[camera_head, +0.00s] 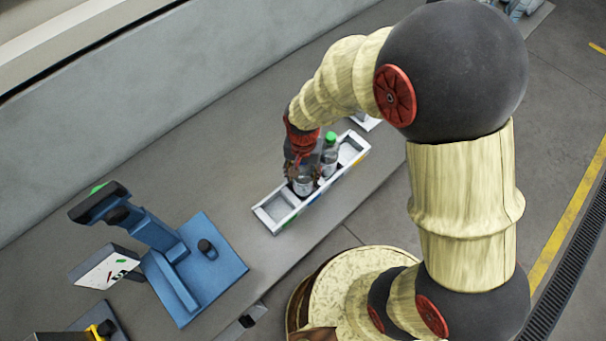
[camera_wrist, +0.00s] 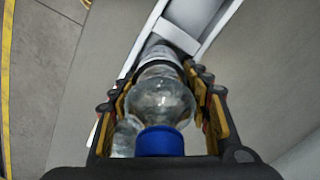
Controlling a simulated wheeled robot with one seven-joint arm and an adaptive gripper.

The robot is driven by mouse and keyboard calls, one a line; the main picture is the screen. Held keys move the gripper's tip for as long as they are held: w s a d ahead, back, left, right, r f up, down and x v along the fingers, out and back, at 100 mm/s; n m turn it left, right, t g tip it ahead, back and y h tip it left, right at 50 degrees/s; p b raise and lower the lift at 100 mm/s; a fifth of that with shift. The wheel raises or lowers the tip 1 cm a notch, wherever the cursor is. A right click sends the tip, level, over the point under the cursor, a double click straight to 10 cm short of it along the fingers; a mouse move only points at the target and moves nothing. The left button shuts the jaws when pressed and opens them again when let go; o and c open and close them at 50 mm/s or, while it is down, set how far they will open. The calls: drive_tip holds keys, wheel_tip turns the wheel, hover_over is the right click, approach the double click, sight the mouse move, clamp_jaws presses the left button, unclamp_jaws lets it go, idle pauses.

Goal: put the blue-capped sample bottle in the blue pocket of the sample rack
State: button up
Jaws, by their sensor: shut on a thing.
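The blue-capped sample bottle is clear, with its blue cap (camera_wrist: 160,141) facing the wrist camera. In the head view its lower body (camera_head: 303,187) shows below my gripper (camera_head: 302,165), over or in a middle pocket of the white sample rack (camera_head: 269,222). My gripper is shut on this bottle, with a jaw on each side in the wrist view (camera_wrist: 162,112). The bottle looks about upright. I cannot tell whether its base rests on the pocket floor. The jaws hide its cap in the head view.
A green-capped bottle (camera_head: 330,147) stands in the rack just right of my gripper. The rack's left-end and right-end pockets look empty. A blue labeller stand (camera_head: 190,262) is at left. Bench is clear between it and the rack.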

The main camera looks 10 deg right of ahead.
drive_tip(key=shift+f, duration=0.2)
drive_tip(key=shift+f, duration=0.2)
drive_tip(key=o, duration=1.7)
drive_tip(key=shift+c, duration=0.2)
drive_tip(key=shift+r, duration=0.1)
